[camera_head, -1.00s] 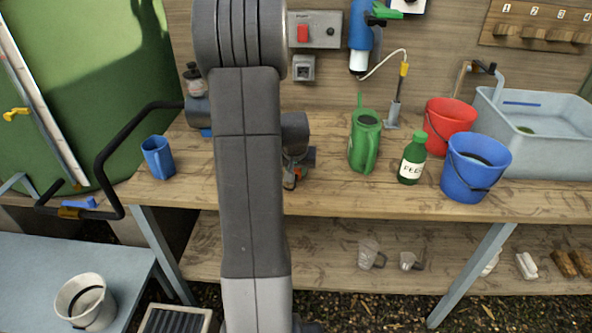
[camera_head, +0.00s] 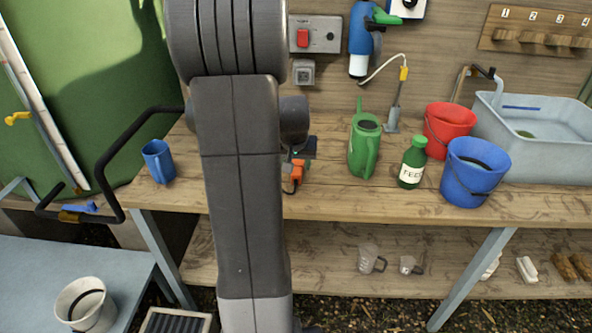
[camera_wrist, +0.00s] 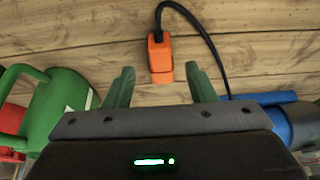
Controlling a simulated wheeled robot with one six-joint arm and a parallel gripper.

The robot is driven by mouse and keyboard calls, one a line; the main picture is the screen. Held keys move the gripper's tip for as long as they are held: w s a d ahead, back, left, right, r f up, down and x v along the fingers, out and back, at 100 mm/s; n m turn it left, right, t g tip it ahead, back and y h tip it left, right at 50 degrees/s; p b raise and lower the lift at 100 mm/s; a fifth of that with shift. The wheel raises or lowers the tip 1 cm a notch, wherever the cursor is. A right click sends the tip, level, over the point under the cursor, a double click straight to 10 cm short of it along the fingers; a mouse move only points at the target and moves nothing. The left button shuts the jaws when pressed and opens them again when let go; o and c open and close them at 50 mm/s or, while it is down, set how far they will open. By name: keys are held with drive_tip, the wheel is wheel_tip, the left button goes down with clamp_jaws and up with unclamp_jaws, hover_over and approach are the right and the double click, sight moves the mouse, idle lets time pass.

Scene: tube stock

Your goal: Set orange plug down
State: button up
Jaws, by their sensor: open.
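The orange plug (camera_head: 297,170) lies on the wooden bench just right of my arm. In the wrist view the orange plug (camera_wrist: 160,58) rests on the planks, with a black cable curving from its far end. In the head view my arm hides most of the gripper.
A green watering can (camera_head: 364,145), a green feed bottle (camera_head: 412,163) and a blue bucket (camera_head: 474,175) stand to the right. A blue jug (camera_head: 158,161) stands at the left. Bare bench lies between the plug and the watering can.

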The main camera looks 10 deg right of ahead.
drive_tip(key=v, duration=0.5)
drive_tip(key=shift+c, duration=0.2)
idle(1.2)
